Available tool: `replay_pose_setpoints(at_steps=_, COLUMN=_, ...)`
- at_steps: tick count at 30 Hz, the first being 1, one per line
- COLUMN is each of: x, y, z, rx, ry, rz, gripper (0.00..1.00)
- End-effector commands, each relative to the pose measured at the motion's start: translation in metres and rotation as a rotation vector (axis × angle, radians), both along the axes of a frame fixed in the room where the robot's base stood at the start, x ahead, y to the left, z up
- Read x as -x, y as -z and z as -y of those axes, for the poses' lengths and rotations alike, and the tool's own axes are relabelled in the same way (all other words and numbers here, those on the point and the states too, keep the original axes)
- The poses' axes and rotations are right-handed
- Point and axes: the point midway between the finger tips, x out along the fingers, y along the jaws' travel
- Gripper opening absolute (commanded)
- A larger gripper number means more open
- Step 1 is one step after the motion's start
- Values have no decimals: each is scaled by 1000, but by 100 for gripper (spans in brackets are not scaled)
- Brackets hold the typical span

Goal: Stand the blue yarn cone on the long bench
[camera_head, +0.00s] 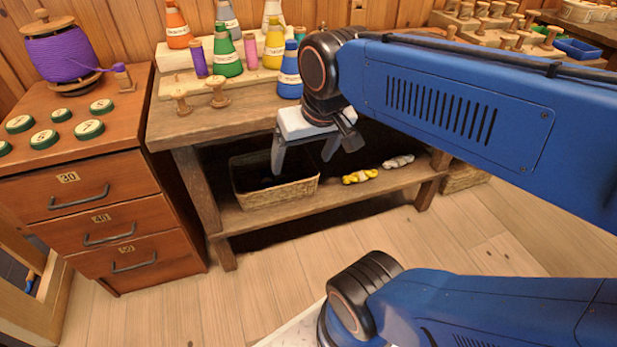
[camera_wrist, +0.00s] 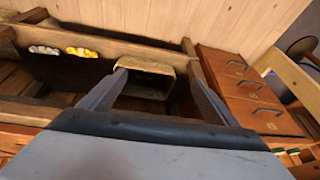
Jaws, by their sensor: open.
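The blue yarn cone (camera_head: 289,76) stands upright on the wooden bench (camera_head: 255,114), in front of other coloured cones, in the head view. It has a pale label band, and my arm's wrist is close to its right side. My gripper (camera_head: 303,165) is open and empty, pointing down in front of the bench's front edge, lower than the cone. In the wrist view my gripper's (camera_wrist: 160,78) two fingers are spread, with a wicker basket beyond them. The cone is not seen in the wrist view. I cannot tell which surface is the long bench.
Orange, green and yellow cones and small spools crowd the bench's back. The wicker basket (camera_head: 275,194) and yarn skeins (camera_head: 360,176) lie on its lower shelf. A drawer cabinet (camera_head: 105,215) stands left, with a purple spool (camera_head: 62,55). Another table with wooden spools (camera_head: 510,41) is back right.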

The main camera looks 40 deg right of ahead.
Motion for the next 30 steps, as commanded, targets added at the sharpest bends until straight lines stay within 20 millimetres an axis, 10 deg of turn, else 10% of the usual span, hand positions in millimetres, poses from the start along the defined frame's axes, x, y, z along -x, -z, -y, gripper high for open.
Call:
replay_pose_setpoints(at_steps=8, x=29, y=36, z=-8, rx=62, ry=-179, rz=42, gripper=83)
replay_pose_setpoints(at_steps=30, x=29, y=36, z=-8, rx=65, ry=-185, rz=43, gripper=83)
